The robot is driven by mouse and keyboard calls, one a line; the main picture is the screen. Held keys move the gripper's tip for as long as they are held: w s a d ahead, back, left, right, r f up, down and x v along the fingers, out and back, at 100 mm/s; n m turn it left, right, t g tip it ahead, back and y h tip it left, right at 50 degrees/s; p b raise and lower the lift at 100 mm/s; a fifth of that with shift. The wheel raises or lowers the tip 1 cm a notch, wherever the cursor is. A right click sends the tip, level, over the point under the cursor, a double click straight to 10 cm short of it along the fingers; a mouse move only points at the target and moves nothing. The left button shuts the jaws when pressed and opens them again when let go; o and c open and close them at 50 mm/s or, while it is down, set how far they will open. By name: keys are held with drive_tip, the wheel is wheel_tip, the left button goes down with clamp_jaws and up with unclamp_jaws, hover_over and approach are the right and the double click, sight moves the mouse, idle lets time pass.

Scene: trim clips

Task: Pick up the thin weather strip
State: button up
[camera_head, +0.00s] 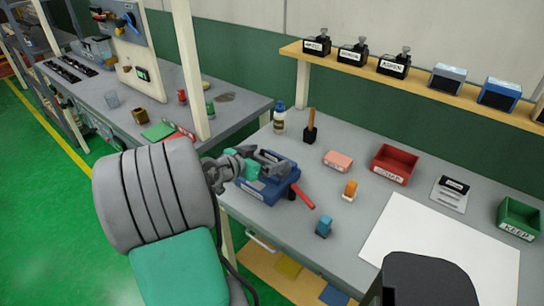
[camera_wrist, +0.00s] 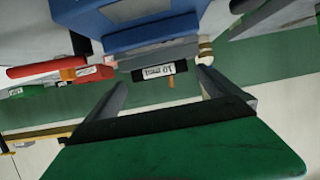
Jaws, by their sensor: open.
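I cannot pick out a thin weather strip for certain in either view. My gripper (camera_head: 240,163) is at the left side of the blue vise (camera_head: 268,185) on the grey workbench, close to it; I cannot tell if they touch. In the wrist view my gripper (camera_wrist: 160,92) has its two fingers spread apart with nothing between them. The vise (camera_wrist: 150,38) fills the top of that upside-down view, beyond the fingertips. The vise has a red handle (camera_head: 302,197) at its right. My gripper and wrist hide part of the vise's left side.
On the bench (camera_head: 265,222) are a bottle (camera_head: 279,119), a wooden-handled tool in a black block (camera_head: 310,135), a red tray (camera_head: 395,164), a green tray (camera_head: 518,220), an orange block (camera_head: 350,189) and a blue block (camera_head: 324,227). A shelf (camera_head: 430,92) runs above.

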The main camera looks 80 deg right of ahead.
drive_tip(key=shift+s+d+f, duration=0.2)
drive_tip(key=shift+s+d, duration=0.05)
drive_tip(key=shift+d, duration=0.25)
drive_tip(key=shift+c, duration=0.3)
drive_tip(key=c, duration=1.2)
